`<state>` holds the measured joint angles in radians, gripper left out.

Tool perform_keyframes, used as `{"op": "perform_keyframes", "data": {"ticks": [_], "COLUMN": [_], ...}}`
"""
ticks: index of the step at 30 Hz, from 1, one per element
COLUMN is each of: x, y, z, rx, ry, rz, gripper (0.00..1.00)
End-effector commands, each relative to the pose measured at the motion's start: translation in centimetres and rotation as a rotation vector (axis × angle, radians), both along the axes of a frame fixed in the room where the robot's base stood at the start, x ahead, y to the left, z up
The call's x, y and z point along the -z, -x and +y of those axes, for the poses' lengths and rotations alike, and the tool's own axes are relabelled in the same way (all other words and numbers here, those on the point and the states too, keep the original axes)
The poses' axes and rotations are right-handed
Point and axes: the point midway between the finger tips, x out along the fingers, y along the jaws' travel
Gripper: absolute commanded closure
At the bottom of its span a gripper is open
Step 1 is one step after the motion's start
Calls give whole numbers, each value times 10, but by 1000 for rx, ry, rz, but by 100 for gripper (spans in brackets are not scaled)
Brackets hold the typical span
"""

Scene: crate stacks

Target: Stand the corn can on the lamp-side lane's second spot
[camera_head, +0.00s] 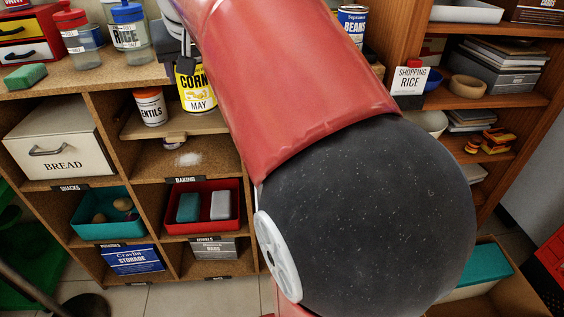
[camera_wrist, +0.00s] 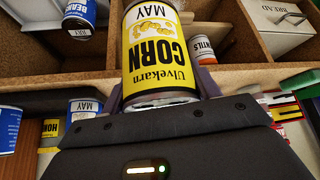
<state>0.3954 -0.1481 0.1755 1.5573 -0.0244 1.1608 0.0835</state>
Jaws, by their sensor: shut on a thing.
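The corn can (camera_head: 198,88) is yellow and black with a "MAY" label. It is in the shelf opening to the right of the lentils tub (camera_head: 150,107). It also fills the upper middle of the wrist view (camera_wrist: 160,48), between the fingers of my gripper (camera_wrist: 162,88). My gripper (camera_head: 184,52) is shut on it; my red and black arm hides much of the head view. I cannot tell whether the can touches the shelf. The lentils tub also shows in the wrist view (camera_wrist: 203,49). I cannot make out the lane's second spot.
A beans can (camera_head: 351,26) stands at the upper right behind my arm. The worktop above holds rice jars (camera_head: 130,35) and a green sponge (camera_head: 25,77). A bread box (camera_head: 60,140) is left of the lentils. Below are a teal bin (camera_head: 105,228) and a red bin (camera_head: 203,226).

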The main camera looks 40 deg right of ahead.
Motion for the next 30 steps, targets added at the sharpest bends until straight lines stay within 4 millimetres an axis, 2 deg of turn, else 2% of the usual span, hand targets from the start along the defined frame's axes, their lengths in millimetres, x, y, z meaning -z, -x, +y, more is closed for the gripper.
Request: {"op": "perform_keyframes", "data": {"ticks": [5, 6, 8, 9, 15, 18, 24, 30], "x": [96, 122, 161, 187, 315, 366, 426, 466], "y": [-2, -3, -4, -5, -11, -13, -11, -8], "z": [17, 21, 27, 31, 52, 64, 81, 89], "rx": [-52, -66, -85, -98, -165, -200, -250, -283], "ry": [-6, -6, -3, 0, 1, -9, -21, -16], "rz": [9, 10, 12, 15, 17, 14, 9, 6], "gripper": [75, 75, 75, 75, 75, 75, 75, 75]}}
